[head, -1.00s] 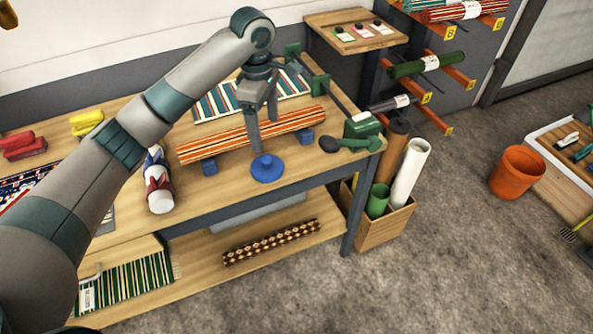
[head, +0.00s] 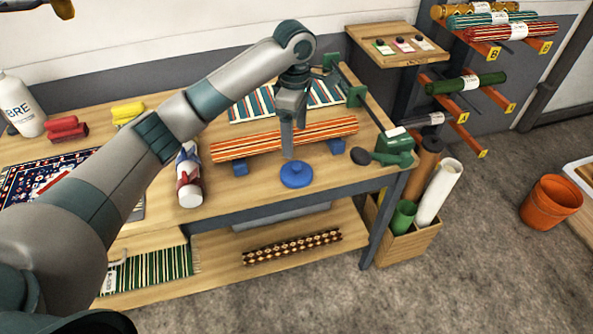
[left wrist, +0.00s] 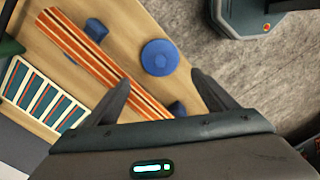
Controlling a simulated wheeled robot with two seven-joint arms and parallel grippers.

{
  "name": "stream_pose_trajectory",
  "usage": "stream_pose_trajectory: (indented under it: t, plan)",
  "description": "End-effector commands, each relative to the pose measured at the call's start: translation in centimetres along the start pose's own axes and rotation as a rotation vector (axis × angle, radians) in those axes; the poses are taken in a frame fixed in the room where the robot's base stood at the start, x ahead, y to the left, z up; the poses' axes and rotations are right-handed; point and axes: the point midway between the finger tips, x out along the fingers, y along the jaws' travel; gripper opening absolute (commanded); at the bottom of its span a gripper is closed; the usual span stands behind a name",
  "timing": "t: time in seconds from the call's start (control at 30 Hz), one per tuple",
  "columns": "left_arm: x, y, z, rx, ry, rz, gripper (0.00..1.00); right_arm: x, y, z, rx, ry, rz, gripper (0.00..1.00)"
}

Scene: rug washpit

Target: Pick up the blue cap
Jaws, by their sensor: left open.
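My left gripper (head: 289,152) is open and empty, pointing down just above and behind the cap in the head view. Its two fingers stand apart in the left wrist view (left wrist: 160,86), with no contact visible. In the head view one finger mostly hides the other. My right gripper is not in view.
A striped rolled rug (head: 235,148) lies on blue blocks close behind the cap. The bench around the cap is clear.

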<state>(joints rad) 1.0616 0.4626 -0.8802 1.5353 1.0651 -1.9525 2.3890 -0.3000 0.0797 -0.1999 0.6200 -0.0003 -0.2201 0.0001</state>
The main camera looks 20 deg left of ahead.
Motion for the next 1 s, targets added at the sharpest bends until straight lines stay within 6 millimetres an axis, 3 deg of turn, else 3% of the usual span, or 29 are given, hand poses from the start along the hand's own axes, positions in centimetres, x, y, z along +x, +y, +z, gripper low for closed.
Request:
stream_pose_trajectory:
  t: [0.3,0.43,1.0]
  plan:
    - [5.5,-0.1,-0.1,-0.002,0.002,-0.003,0.79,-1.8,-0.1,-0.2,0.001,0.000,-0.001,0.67]
    - [7.0,-0.1,-0.1,-0.001,0.001,-0.002,0.79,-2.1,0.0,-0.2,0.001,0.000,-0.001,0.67]
    - [8.2,-0.1,-0.1,-0.001,0.002,-0.002,0.79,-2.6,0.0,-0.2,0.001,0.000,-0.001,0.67]
